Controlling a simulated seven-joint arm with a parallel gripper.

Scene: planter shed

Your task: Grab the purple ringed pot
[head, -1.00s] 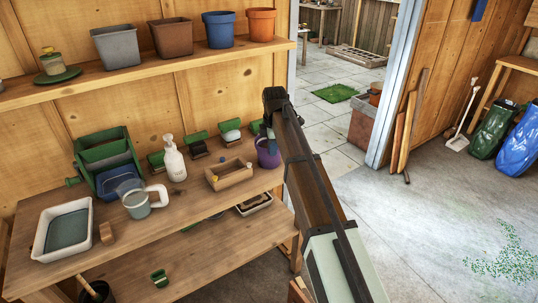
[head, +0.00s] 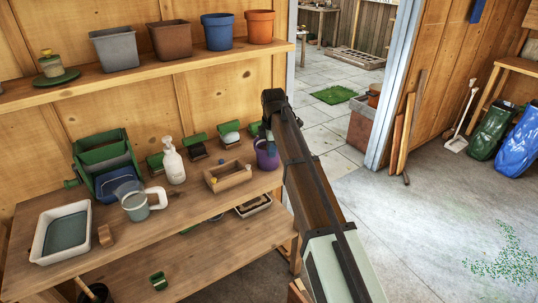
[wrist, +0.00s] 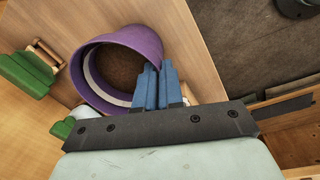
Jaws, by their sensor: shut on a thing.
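The purple pot (head: 267,157) stands at the right end of the bench, partly hidden behind my arm in the head view. In the wrist view the purple pot (wrist: 146,41) shows its open mouth, with a pale ring on the inside and a brown bottom. My gripper (wrist: 158,72) has its two blue fingers close together at the pot's near rim, shut on its wall. In the head view my gripper (head: 269,142) reaches down to the pot from above. I cannot tell whether the pot's base touches the bench.
Small green things sit behind. Several pots line the shelf (head: 190,67) above.

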